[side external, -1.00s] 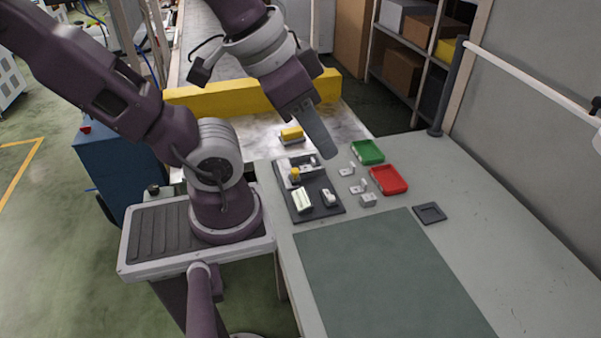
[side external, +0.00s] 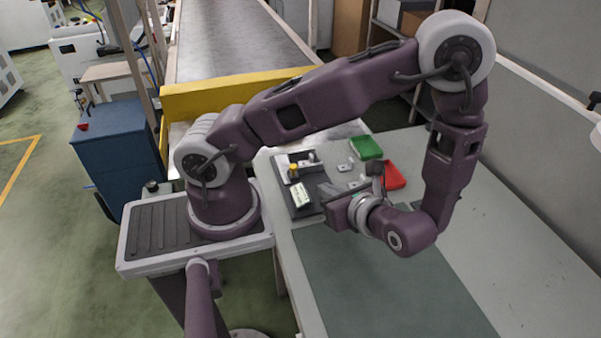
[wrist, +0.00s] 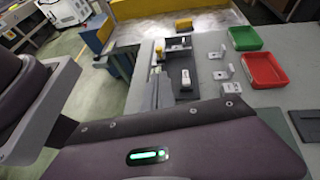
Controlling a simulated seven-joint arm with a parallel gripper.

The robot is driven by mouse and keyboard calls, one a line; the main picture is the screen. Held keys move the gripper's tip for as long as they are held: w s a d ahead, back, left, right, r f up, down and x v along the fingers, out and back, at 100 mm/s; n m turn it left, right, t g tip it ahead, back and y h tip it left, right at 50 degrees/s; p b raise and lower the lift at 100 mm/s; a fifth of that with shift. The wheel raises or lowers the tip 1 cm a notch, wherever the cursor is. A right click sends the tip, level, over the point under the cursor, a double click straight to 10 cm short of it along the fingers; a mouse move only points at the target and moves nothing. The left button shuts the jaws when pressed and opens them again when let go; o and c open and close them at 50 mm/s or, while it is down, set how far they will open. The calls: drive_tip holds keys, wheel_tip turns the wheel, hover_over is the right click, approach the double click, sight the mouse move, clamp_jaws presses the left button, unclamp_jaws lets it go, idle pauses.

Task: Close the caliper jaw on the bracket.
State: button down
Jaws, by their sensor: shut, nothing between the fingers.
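A light grey fixture with a yellow knob (side external: 293,168), which looks like the caliper, sits at the back of a dark board (side external: 305,209). It also shows in the wrist view, with its yellow part (wrist: 157,54) at the left. A small pale piece shows at its right side; I cannot tell whether it is a bracket or the jaw, or whether they touch. A pale block (side external: 300,195) lies on the board in front. My gripper (side external: 326,190) is shut and empty, low over the board's front right, apart from the caliper. Its grey fingers (wrist: 160,85) show in the wrist view.
Small grey brackets (wrist: 222,73) lie right of the board. A green tray (side external: 366,147) and a red tray (side external: 394,176) stand beyond them. A green mat (side external: 350,275) covers the front table. A yellow barrier (side external: 215,100) stands behind. My arm hides part of the table.

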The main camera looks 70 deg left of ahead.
approach(296, 167)
drive_tip(key=x, duration=0.3)
drive_tip(key=f+x, duration=0.1)
drive_tip(key=x, duration=0.1)
drive_tip(key=shift+s+d+f, duration=0.1)
drive_tip(key=shift+s, duration=0.15)
drive_tip(key=shift+a+f, duration=0.1)
drive_tip(key=shift+a, duration=0.45)
drive_tip(key=shift+a, duration=0.1)
drive_tip(key=a, duration=0.3)
drive_tip(key=shift+a, duration=0.2)
